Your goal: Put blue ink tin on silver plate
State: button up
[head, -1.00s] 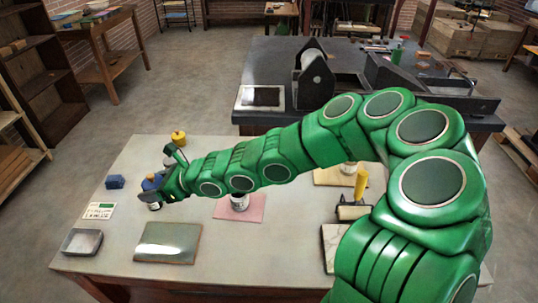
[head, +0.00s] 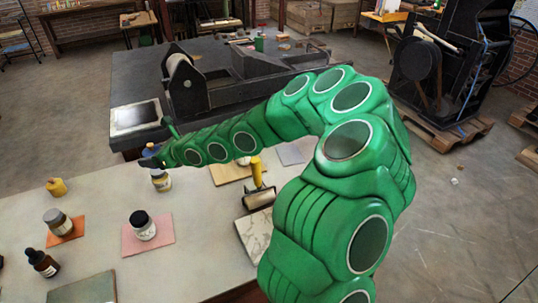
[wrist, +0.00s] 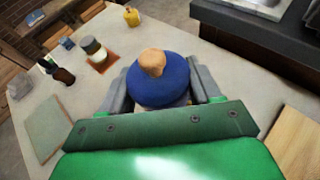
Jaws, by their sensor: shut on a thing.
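The blue ink tin (wrist: 178,84) has a round blue lid with a tan knob and sits between my gripper's (wrist: 164,95) grey fingers in the wrist view. My gripper is shut on it. In the head view a bit of its blue top (head: 152,147) shows at my gripper (head: 151,161). The silver plate (head: 136,116) lies on the near left corner of the dark press bed, beyond the gripper and a little left. Part of it also shows at the top right of the wrist view (wrist: 262,5). The tin is apart from the plate.
A pale jar (head: 161,181) shows just below the gripper; whether it stands on the table is unclear. Jars stand on an orange mat (head: 78,229) and a pink mat (head: 158,246). A yellow-handled roller (head: 260,198) lies right. A black press (head: 200,85) stands beside the plate.

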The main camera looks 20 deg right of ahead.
jog(key=w+d+m+t+h, duration=0.2)
jog(key=w+d+m, duration=0.15)
jog(key=d, duration=0.95)
jog(key=m+t+h, duration=0.2)
jog(key=m+h, duration=0.4)
jog(key=h, duration=0.2)
send_over(293, 159)
notch_tip(293, 159, down, 8)
jog(key=shift+d+f, duration=0.1)
jog(key=shift+f, duration=4.45)
jog(key=o, duration=1.2)
jog(key=shift+f, duration=0.1)
jog(key=shift+o, duration=0.2)
